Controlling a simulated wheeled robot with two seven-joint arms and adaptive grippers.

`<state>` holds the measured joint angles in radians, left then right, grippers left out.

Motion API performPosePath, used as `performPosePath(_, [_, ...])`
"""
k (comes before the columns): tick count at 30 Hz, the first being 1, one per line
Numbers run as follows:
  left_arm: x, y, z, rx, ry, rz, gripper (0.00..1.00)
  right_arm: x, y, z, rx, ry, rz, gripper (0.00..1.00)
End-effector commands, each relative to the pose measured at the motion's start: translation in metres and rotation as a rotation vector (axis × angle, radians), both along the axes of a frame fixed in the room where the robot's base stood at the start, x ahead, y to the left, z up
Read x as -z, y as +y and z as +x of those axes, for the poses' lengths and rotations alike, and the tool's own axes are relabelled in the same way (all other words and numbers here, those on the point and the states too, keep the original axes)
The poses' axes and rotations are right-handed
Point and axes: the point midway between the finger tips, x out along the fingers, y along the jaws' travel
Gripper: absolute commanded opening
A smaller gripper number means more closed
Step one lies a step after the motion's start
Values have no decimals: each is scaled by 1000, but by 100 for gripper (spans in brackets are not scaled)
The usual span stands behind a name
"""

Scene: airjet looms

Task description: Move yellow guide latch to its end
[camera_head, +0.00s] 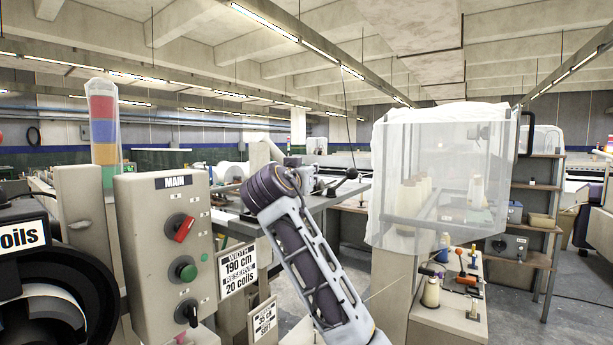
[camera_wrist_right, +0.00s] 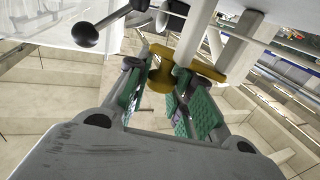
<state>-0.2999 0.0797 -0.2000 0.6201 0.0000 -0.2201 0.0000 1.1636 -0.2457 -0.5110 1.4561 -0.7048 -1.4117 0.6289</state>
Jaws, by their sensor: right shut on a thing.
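The yellow guide latch (camera_wrist_right: 160,73) sits around a pale upright rod in the upper middle of the right wrist view. My right gripper (camera_wrist_right: 168,90), with green pads on its fingers, is closed around the latch from both sides. The fingers hide part of the latch. In the camera_head view my right arm stands in the middle and hides its own gripper; I cannot make out the latch there. My left gripper is in neither view.
A lever with a black ball knob (camera_wrist_right: 85,35) is close to the gripper's upper left. In the camera_head view, a beige MAIN control box (camera_head: 160,240) stands at left. A clear-covered yarn rack (camera_head: 440,180) and a bench with small tools (camera_head: 455,318) stand at right.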

Motion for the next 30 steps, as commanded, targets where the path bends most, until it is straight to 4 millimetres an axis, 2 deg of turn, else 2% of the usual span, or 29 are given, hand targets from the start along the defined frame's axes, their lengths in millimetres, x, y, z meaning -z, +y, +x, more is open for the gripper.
performPosePath(20, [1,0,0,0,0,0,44,-1,0,-2,48,-1,0,0])
performPosePath(21, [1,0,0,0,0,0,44,-1,0,-2,48,-1,0,28])
performPosePath(25, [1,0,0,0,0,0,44,-1,0,-2,48,-1,0,43])
performPosePath(30, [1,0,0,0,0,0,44,0,0,-2,48,0,0,43])
